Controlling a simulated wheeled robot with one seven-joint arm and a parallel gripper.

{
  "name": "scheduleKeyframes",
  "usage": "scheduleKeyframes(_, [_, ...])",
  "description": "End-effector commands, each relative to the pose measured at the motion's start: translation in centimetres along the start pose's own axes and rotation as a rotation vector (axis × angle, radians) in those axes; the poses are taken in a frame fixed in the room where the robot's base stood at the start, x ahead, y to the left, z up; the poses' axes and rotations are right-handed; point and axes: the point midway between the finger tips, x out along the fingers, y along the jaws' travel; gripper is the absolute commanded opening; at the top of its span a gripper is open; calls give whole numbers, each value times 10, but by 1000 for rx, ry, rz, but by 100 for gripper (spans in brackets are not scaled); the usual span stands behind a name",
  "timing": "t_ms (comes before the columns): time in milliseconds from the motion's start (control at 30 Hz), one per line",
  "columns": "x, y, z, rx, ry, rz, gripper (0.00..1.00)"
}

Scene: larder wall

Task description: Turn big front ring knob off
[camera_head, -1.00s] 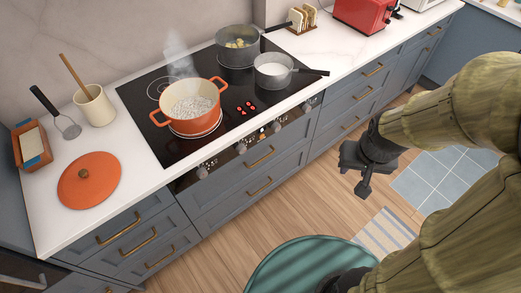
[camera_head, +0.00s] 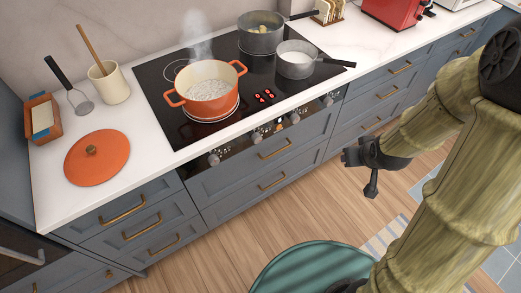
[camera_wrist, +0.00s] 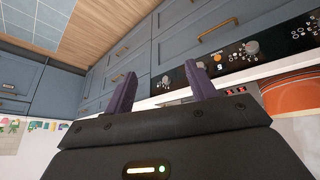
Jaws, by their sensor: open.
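The hob's control panel (camera_head: 236,149) runs along the front edge of the counter. It carries a row of grey knobs: the leftmost knob (camera_head: 214,159), another knob (camera_head: 258,138), a third knob (camera_head: 294,118), and the rightmost knob (camera_head: 328,101). I cannot tell which knob belongs to the big front ring. An orange pot (camera_head: 206,92) steams on a front ring. My gripper (camera_head: 361,173) is open and empty, in the air in front of the drawers, right of and apart from the knobs. In the wrist view, a knob (camera_wrist: 252,47) shows beyond my fingers (camera_wrist: 160,72).
A grey pot (camera_head: 262,38) and a saucepan (camera_head: 296,66) stand on the hob; the saucepan's handle points right. A red display (camera_head: 264,97) glows. An orange lid (camera_head: 97,158) lies on the counter. A round green top (camera_head: 310,268) stands nearby.

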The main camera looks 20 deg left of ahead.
Motion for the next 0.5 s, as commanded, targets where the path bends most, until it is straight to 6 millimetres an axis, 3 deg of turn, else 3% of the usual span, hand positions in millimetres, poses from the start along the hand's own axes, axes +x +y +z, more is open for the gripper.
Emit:
scheduleKeyframes(33, [32, -9, 6, -45, 37, -21, 56])
scheduleKeyframes(200, [93, -42, 1, -189, 216, -104, 56])
scheduleKeyframes(500, [170, -118, 10, -321, 564, -302, 56])
